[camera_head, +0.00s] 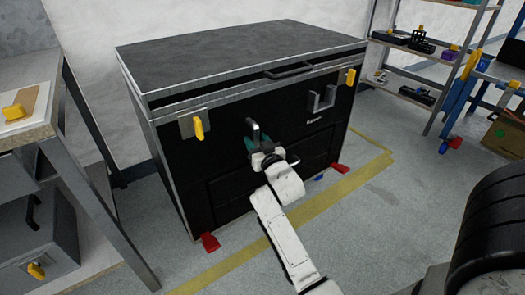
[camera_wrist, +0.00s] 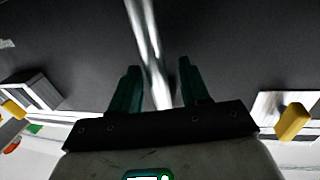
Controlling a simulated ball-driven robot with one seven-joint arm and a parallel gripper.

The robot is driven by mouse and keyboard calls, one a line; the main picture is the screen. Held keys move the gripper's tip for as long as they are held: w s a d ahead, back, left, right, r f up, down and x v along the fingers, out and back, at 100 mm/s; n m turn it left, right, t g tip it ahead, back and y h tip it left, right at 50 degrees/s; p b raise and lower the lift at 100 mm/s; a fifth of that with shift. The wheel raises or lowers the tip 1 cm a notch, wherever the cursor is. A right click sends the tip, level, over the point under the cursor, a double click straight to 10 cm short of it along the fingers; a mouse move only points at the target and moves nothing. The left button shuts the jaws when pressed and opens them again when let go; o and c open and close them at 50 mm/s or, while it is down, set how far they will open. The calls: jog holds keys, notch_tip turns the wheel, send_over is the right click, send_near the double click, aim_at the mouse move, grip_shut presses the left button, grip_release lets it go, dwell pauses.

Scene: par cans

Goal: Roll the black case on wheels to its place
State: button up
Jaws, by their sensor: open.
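The black case (camera_head: 245,50) with metal edges stands upright against the pale wall in the head view, its dark front towards me. Yellow latches (camera_head: 199,129) sit near its top corners, and red pedals (camera_head: 210,242) show at its lower front. The case's dark face (camera_wrist: 70,45) fills much of that view. Its wheels are hidden.
Yellow floor tape (camera_head: 325,198) runs along the front and right of the case. A workbench (camera_head: 42,128) with a grey box (camera_head: 40,235) below stands close at left. Shelves (camera_head: 400,50) stand at right. A dark rounded object (camera_head: 490,225) is at lower right. Grey floor is open in front.

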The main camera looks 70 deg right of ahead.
jog(key=b+v, duration=0.2)
jog(key=v, duration=0.7)
jog(key=shift+s+a, duration=0.3)
